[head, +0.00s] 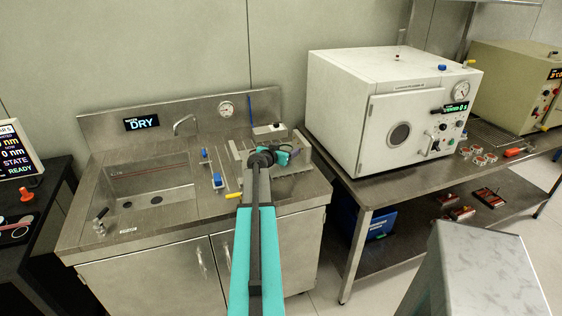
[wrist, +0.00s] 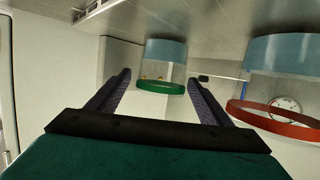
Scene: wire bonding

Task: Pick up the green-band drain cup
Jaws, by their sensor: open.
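The green-band drain cup shows in the wrist view: a clear cup with a pale blue section (wrist: 165,50) and a green band (wrist: 160,87). It lies ahead, in line with the gap between the fingers of my gripper (wrist: 160,82). My gripper is open, with one dark finger on each side of the gap. I cannot tell whether the cup is fully between the fingertips or just beyond them. In the head view my gripper (head: 284,156) is over the right side of the sink counter, and I cannot make out the cup there.
A similar red-band cup (wrist: 280,122) stands close to the right finger in the wrist view. In the head view, the steel counter (head: 185,215) has a sink basin (head: 150,188) at left and blue-handled fittings (head: 217,181). A white oven (head: 385,105) stands to the right.

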